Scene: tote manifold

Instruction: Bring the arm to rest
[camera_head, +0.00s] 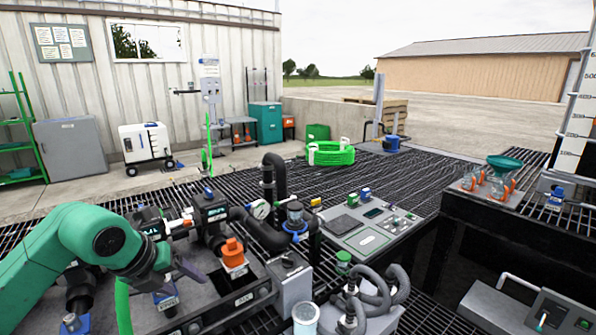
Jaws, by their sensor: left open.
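My green left arm comes in from the left edge over the tote manifold (240,285). Its gripper (183,272) is small and dark at the arm's end, open, with nothing seen between its fingers. It hangs in front of the manifold's left part, near the valve with an orange cap (233,252). I cannot tell whether it touches the manifold. My right arm and gripper are not in view.
Black pipes (272,190) and a pressure gauge (261,209) rise behind the manifold. A raised bench at right holds a green funnel (505,162). Grating behind is mostly clear.

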